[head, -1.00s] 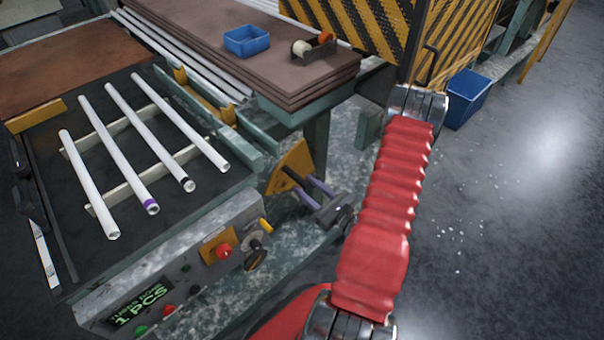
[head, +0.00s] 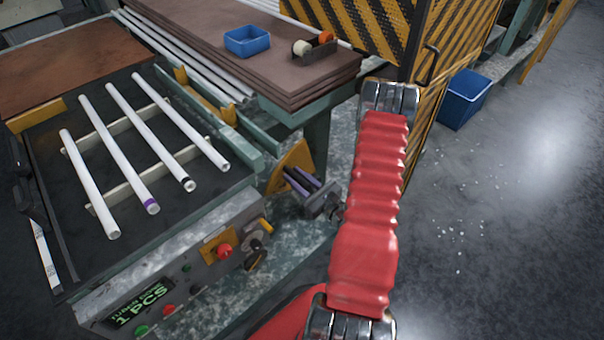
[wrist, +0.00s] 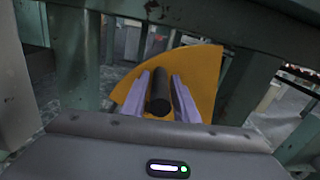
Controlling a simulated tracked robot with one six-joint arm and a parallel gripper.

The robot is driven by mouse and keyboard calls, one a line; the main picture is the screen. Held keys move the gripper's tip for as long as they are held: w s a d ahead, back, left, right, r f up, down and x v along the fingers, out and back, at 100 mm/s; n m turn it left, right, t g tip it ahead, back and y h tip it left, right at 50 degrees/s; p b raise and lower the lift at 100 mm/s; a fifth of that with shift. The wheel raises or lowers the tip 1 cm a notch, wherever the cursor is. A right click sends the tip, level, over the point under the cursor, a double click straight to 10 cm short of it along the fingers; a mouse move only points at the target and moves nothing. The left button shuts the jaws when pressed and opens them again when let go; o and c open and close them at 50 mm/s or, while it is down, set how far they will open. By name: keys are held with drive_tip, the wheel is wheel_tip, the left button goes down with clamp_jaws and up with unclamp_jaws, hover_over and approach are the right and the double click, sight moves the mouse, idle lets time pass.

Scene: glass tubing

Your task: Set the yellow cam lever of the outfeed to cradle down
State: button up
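The yellow cam lever (head: 292,160) sits low beside the table frame, right of the tube table. In the wrist view the cam (wrist: 208,68) is a yellow quarter-round plate with a dark bar-shaped handle (wrist: 160,95) pointing towards me. My gripper (head: 289,177) has its two purple fingers on either side of that handle. In the wrist view my gripper (wrist: 161,76) is open, with a narrow gap beside the handle. The fingertips are close to the yellow plate; whether they touch it I cannot tell.
A control panel (head: 190,272) with a red knob and a "1 PCS" display is left of my gripper. White tubes (head: 128,166) lie on the table's rails. Green frame posts (wrist: 75,55) stand close around the cam. A blue bin (head: 463,98) is on the floor to the right.

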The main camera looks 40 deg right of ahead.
clamp_jaws()
